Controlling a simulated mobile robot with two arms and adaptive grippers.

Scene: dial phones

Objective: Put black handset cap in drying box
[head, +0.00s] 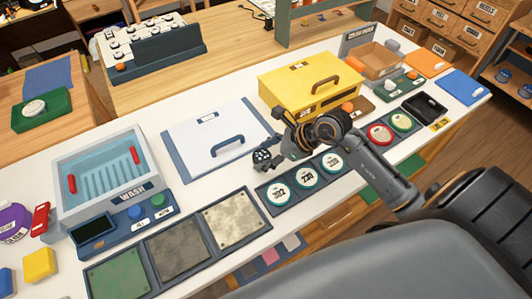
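My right gripper (273,153) reaches in from the right over the middle of the white table. A small round black piece with pale dots, which looks like the black handset cap (262,156), is at its fingertips. The fingers appear shut on it, above the table beside the white blue-handled lid or panel (190,139). Which container is the drying box I cannot read for sure. A closed yellow box (290,78) with a brown handle stands behind my gripper. The white panel lies flat, left of my gripper. My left gripper is not in view.
A wash basin (75,165) with red grips stands at left. Textured square pads (175,250) lie along the front edge. Numbered discs (308,176) sit in a dark tray below my gripper. A brown open bin (377,58) is at back right.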

